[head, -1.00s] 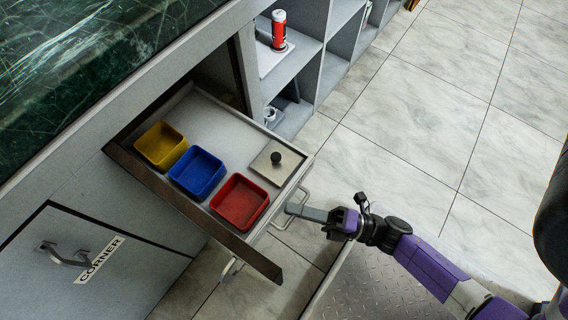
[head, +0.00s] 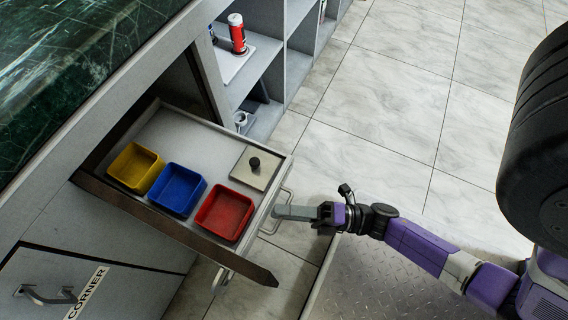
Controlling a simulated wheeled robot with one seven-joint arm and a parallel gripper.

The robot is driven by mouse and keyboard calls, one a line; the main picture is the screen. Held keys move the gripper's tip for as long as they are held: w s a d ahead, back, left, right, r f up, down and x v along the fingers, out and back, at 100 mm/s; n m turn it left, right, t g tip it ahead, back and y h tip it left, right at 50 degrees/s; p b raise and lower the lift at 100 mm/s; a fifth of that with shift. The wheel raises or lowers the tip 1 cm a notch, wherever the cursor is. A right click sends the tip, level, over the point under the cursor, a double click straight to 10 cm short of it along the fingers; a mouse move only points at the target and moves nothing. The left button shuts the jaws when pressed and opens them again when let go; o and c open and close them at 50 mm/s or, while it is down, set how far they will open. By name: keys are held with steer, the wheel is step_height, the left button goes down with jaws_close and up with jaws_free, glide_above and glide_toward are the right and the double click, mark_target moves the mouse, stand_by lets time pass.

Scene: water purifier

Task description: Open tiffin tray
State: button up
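The tiffin tray (head: 185,127) is a pale grey drawer pulled out of the cabinet. It holds a yellow box (head: 136,168), a blue box (head: 177,188), a red box (head: 224,213) and a square plate with a dark knob (head: 255,168). A metal handle (head: 283,200) is on its front right side. My gripper (head: 282,212) is at this handle, its grey fingers reaching to the handle from the right. I cannot tell whether the fingers are closed around the handle.
A closed door with a handle (head: 48,294) and a "CORNER" label is at lower left. A dark green counter (head: 80,70) is above. Open shelves (head: 270,75) with a red canister (head: 237,34) stand at the back. Tiled floor (head: 385,120) at right is clear.

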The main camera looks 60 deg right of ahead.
steer(key=v, duration=0.7)
steer(key=shift+s+p, duration=0.3)
steer(key=shift+p, duration=0.1)
steer(key=shift+d, duration=0.1)
